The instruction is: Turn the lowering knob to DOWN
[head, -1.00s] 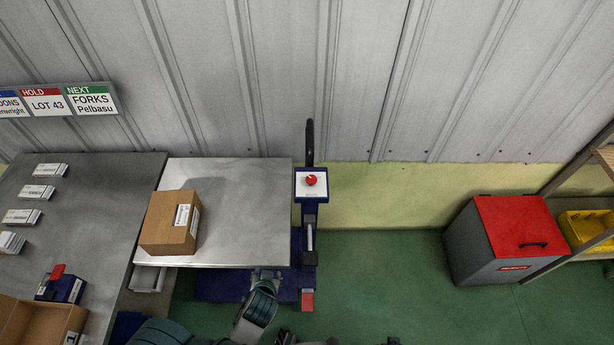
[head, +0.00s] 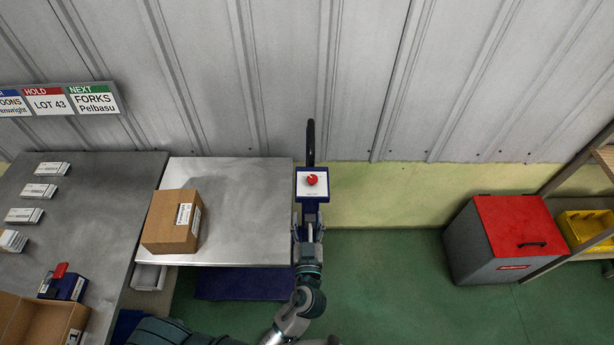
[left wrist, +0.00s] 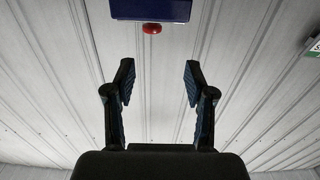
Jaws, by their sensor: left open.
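The red knob (head: 311,180) sits on the white top plate (head: 313,191) of a blue lift-table post, at the right edge of the steel platform. My left gripper (head: 309,222) is in front of the post, just below the plate in the picture, and its fingers are hard to make out there. In the left wrist view the left gripper (left wrist: 158,82) is open and empty. The red knob (left wrist: 152,28) shows there beyond the fingertips, against the blue post head (left wrist: 150,9), apart from the fingers. The knob's markings are too small to read. My right gripper is not in view.
A cardboard box (head: 171,221) stands on the steel platform (head: 245,215). A grey table (head: 95,205) with small white packs lies to the left. A black handle (head: 310,140) rises behind the post. A red-lidded bin (head: 520,225) stands right, with clear green floor between.

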